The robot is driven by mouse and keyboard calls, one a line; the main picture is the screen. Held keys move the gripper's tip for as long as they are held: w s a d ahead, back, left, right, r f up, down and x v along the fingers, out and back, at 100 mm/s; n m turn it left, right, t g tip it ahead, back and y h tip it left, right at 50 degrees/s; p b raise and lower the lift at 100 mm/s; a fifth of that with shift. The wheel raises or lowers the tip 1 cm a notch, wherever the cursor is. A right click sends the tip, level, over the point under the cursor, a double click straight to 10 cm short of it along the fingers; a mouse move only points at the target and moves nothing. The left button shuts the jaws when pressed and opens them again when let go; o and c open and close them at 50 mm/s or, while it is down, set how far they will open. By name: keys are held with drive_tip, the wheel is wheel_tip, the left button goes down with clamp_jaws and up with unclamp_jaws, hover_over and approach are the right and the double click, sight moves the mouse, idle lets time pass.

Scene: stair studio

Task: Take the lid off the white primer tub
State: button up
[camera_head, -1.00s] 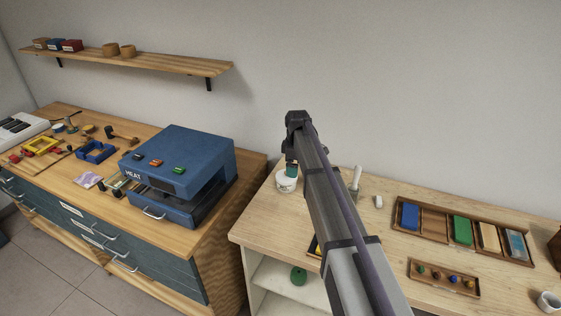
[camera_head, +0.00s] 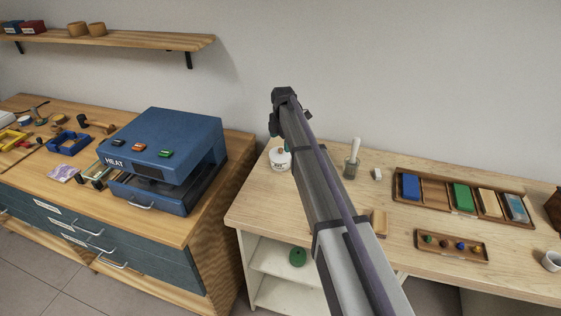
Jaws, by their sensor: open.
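The white primer tub (camera_head: 280,164) stands near the back left of the light wooden bench, small in view and partly covered by my arm. Its pale top (camera_head: 279,153) looks like the lid resting on it, with a small dark spot; fine detail is too small to tell. My gripper (camera_head: 274,125) is a dark shape hanging below the arm's end, above and slightly left of the tub, apparently clear of it. It is open, with nothing seen in it; its fingertips are hard to make out.
A blue heat press (camera_head: 170,150) stands on the left counter. Right of my arm are a brush in a holder (camera_head: 351,165), a small white block (camera_head: 377,174), a compartment tray (camera_head: 434,192) and a peg tray (camera_head: 451,246). A wall shelf (camera_head: 120,43) hangs upper left.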

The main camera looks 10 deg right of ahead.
sight(281, 149)
wheel_tip(281, 149, down, 5)
drive_tip(key=b, duration=0.5)
drive_tip(key=shift+a+f, duration=0.1)
drive_tip(key=shift+f, duration=0.1)
drive_tip(key=shift+r, duration=0.3)
drive_tip(key=c, duration=1.4)
